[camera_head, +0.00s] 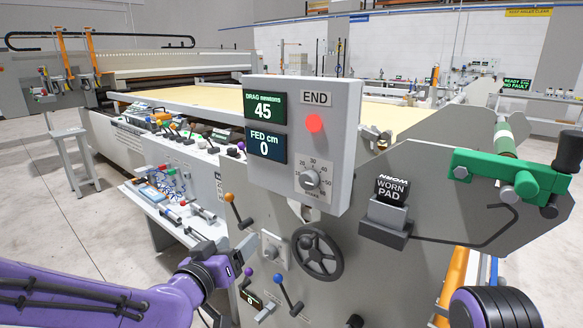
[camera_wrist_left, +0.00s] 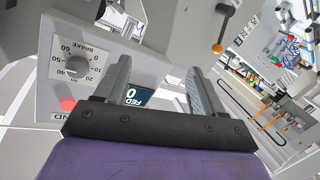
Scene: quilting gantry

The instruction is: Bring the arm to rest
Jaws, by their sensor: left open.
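My left arm, purple with dark bands, comes in from the lower left in the head view. Its gripper (camera_head: 243,250) is in front of the grey machine side panel, below the control box (camera_head: 340,190) and left of the black handwheel (camera_head: 317,255). In the left wrist view the two grey fingers (camera_wrist_left: 157,68) stand apart with nothing between them. Behind them the box shows upside down, with part of the FED display (camera_wrist_left: 134,96) and the brake dial (camera_wrist_left: 76,65). A purple and black part of my right arm shows at the lower right of the head view; its gripper does not show.
Orange (camera_head: 229,197) and blue (camera_head: 277,278) knobbed levers stand close to my left gripper. A WORN PAD sign (camera_head: 392,190) and a green clamp (camera_head: 500,175) are on the right. A side shelf (camera_head: 170,212) holds tools. Open floor lies at far left.

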